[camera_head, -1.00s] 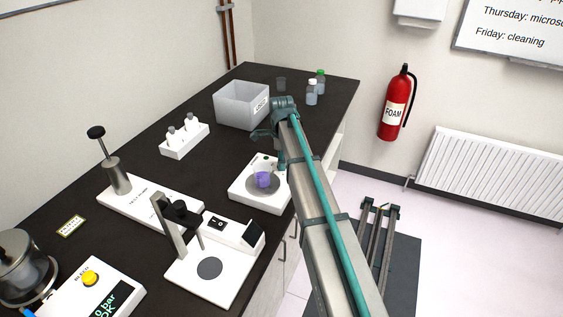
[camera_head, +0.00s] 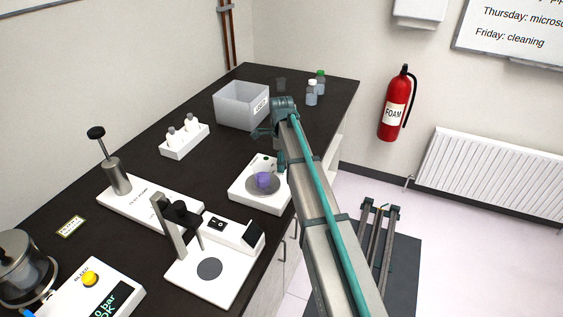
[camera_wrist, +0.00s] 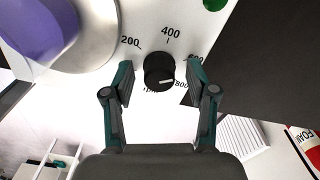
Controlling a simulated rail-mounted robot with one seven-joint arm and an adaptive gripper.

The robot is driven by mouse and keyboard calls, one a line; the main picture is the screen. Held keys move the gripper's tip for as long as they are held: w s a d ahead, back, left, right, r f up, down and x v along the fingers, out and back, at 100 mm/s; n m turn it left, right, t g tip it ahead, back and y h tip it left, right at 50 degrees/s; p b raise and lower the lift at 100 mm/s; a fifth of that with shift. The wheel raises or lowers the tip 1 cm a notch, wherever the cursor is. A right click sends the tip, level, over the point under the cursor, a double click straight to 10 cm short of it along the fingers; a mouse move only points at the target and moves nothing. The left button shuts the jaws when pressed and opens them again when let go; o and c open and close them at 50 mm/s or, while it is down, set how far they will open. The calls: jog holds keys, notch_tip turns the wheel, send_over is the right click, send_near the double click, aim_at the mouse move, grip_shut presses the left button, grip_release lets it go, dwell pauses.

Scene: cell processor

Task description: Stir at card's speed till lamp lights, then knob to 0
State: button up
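The white stirrer (camera_head: 247,199) stands at the bench's right edge, with a purple vessel (camera_head: 263,181) on its round grey plate. In the wrist view, the black knob (camera_wrist: 159,71) sits on the white panel with numbers 200 to 800. Its white mark points right, toward the 600–800 side. My gripper (camera_wrist: 161,82) is open, with one finger on each side of the knob and gaps between. A green lamp (camera_wrist: 214,4) shows at the top edge; I cannot tell whether it is lit. A yellow-edged card (camera_head: 70,227) lies on the bench at left, its text unreadable.
Behind are a grey bin (camera_head: 241,107), bottles (camera_head: 312,93) and a white rack (camera_head: 184,142). In front stand a white stand with a black arm (camera_head: 209,268) and a gauge box with a yellow button (camera_head: 90,278). Dark bench is clear between rack and stirrer.

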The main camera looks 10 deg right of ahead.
notch_tip(320, 180, up, 12)
dwell(0.8)
